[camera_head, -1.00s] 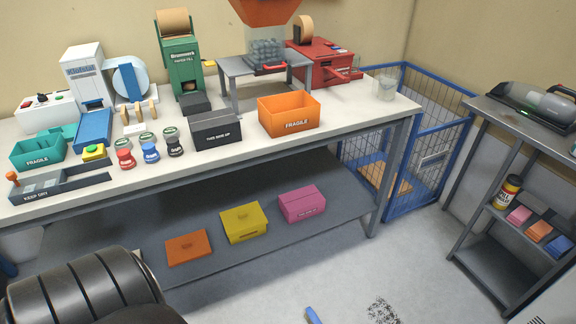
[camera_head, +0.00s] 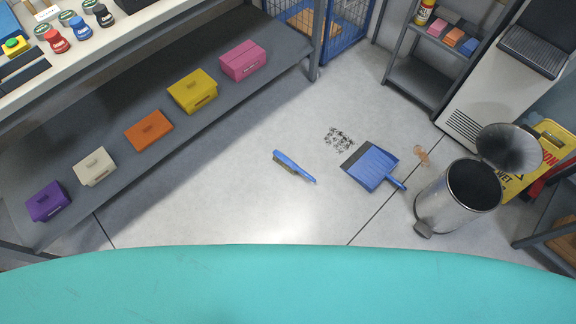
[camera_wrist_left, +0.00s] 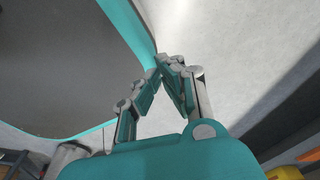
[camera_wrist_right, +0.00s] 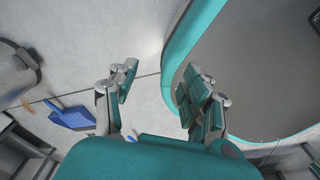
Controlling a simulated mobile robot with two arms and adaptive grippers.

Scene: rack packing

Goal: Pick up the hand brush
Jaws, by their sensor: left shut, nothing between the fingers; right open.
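The hand brush (camera_head: 293,166) is blue with dark bristles and lies on the floor in the head view, between the workbench and the dustpan. My left gripper (camera_wrist_left: 168,62) shows only in its own wrist view, with its fingertips together and nothing between them. My right gripper (camera_wrist_right: 155,85) is open and empty in the right wrist view, above bare floor. Neither gripper shows in the head view, and neither touches the brush.
A blue dustpan (camera_head: 371,167) lies right of the brush, near a dark speckled patch (camera_head: 338,139). A metal bin (camera_head: 457,197) with its lid up stands further right. The bench's lower shelf (camera_head: 120,176) holds several coloured boxes.

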